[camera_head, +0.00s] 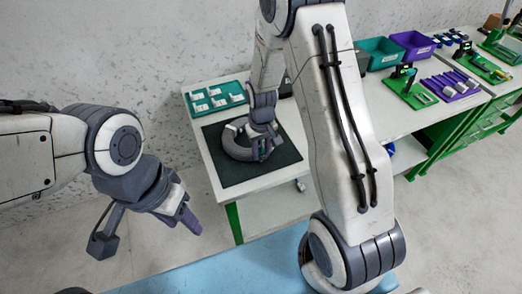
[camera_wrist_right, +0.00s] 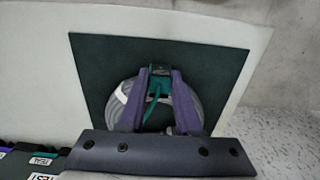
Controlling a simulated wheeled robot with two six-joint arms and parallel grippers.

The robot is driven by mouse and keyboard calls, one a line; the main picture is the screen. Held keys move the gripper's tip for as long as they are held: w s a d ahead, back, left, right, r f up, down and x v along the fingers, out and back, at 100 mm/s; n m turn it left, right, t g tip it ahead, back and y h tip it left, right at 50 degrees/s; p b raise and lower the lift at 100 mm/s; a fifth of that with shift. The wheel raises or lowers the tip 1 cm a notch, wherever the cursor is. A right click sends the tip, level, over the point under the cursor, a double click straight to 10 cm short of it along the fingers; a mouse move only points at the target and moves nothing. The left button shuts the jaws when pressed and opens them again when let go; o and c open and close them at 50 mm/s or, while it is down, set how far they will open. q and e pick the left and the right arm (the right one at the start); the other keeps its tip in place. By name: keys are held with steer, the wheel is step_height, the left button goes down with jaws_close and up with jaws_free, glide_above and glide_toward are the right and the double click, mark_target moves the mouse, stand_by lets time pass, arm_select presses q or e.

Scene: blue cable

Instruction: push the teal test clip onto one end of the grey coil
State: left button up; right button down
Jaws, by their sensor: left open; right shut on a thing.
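The grey coil (camera_head: 232,146) lies flat on a dark square mat (camera_head: 288,154) on the white table. In the right wrist view the coil (camera_wrist_right: 114,110) is a thick ring, partly covered by my gripper. My right gripper (camera_wrist_right: 159,74) is shut on the teal test clip (camera_wrist_right: 157,83), over the coil's far rim. I cannot tell whether the clip is pushed onto the coil's end. In the head view my right gripper (camera_head: 264,152) is low at the coil, with the clip mostly hidden. My left gripper (camera_head: 188,217) is open and empty, off the table to the left.
A teal tray (camera_head: 216,97) with several white pieces is behind the mat. Teal (camera_head: 379,53) and purple (camera_head: 412,45) bins and green fixtures (camera_head: 408,88) stand on the benches to the right. The mat's right part is clear.

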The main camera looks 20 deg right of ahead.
mark_target(261, 152)
steer(key=shift+f, duration=0.95)
stand_by(2.5)
steer(key=shift+c, duration=1.8)
jaws_free()
steer(key=shift+r+p, duration=2.9)
steer(key=shift+r, duration=0.65)
